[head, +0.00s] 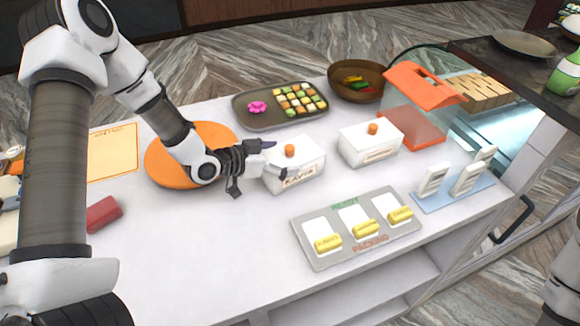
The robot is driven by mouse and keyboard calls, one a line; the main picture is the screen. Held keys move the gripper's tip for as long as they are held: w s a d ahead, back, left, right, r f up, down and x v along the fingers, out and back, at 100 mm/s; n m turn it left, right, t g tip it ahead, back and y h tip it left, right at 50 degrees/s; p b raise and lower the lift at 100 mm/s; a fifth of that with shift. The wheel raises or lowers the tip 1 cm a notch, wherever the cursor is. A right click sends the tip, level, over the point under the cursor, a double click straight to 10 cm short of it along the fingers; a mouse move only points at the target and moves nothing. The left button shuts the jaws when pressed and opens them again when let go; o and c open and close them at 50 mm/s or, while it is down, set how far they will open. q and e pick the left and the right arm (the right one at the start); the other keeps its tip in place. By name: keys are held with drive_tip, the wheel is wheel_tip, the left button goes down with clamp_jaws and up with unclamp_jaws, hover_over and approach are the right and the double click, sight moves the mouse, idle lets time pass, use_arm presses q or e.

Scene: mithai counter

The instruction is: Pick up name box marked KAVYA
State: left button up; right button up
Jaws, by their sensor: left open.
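The white name box marked KAVYA (296,177) stands on the white counter, with an orange knob on its top and its label facing the front. My left gripper (270,158) is open at the left side of this box, with its fingers pointing right toward it. One dark finger reaches to the box's upper back left corner. The gripper hides part of the box's left side, and I cannot tell whether it touches the box. A second white box (368,147) with an orange knob stands to the right; its label is too small to read. My right gripper is out of view.
A grey packing tray (315,262) with yellow pieces lies in front. An orange round board (160,168) is under my left arm. Behind are a sweets tray (243,119), a brown bowl (343,92) and an orange-topped case (425,84). White stands (468,180) are right.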

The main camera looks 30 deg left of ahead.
use_arm(q)
drive_tip(key=shift+w+d+f, duration=0.3)
drive_tip(key=shift+w+d, duration=0.1)
drive_tip(key=shift+w, duration=0.15)
drive_tip(key=shift+s+a+r, duration=0.1)
drive_tip(key=shift+s+a, duration=0.05)
drive_tip(key=shift+c, duration=1.3)
drive_tip(key=shift+s, duration=0.1)
drive_tip(key=c, duration=0.6)
drive_tip(key=shift+c, duration=0.2)
drive_tip(key=shift+r, duration=0.1)
